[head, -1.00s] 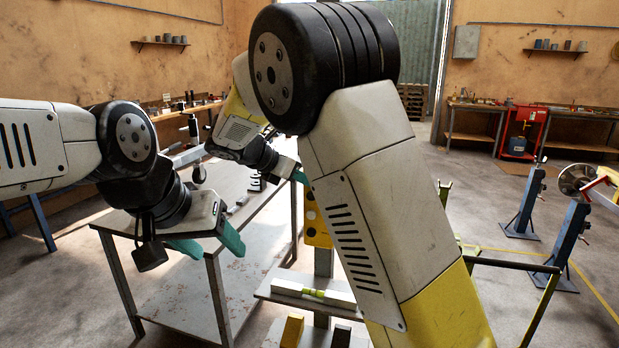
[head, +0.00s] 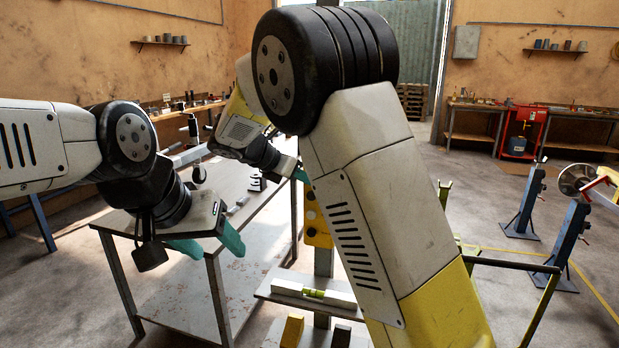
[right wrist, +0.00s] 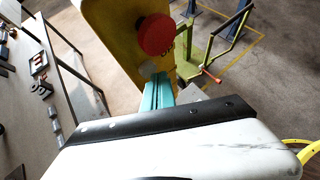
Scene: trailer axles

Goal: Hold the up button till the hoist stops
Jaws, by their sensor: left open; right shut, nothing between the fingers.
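The yellow control box (head: 318,228) with dark round buttons hangs on a post, partly hidden behind my right arm in the head view. In the right wrist view the yellow box (right wrist: 112,22) shows a big red button (right wrist: 156,35) and a pale button (right wrist: 147,70) below it. My right gripper (right wrist: 157,92) is shut and empty, its teal fingertips right at the pale button. I cannot tell whether they press it. In the head view only a bit of its teal finger (head: 301,175) shows. My left gripper (head: 209,243) is open and empty beside the metal table. No hoist can be made out.
The metal table (head: 180,262) stands at the left, close to my left gripper. Blue stands (head: 527,203) and a green frame are at the right, with open floor around.

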